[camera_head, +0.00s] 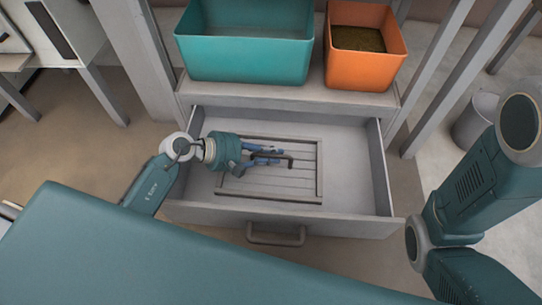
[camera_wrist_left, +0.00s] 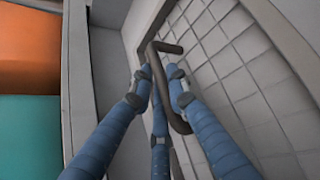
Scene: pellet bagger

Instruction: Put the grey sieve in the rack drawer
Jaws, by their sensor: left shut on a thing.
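The grey sieve (camera_head: 285,184) is a flat framed rectangle with slats and a dark bar handle. It is inside the outline of the open rack drawer (camera_head: 350,165), towards the left of it. I cannot tell whether it touches the drawer floor. My left gripper (camera_head: 275,155) is above the sieve, shut on its handle. In the left wrist view the blue fingers (camera_wrist_left: 160,85) close around the dark bent handle, with the sieve's grid (camera_wrist_left: 240,50) beside them. My right arm shows at the right, but its gripper is out of view.
A teal bin (camera_head: 245,60) and an orange bin (camera_head: 365,65) with brown contents stand on the rack above the drawer. The drawer's right part is empty. A drawer handle (camera_head: 276,238) sticks out at the front. Rack posts flank the drawer.

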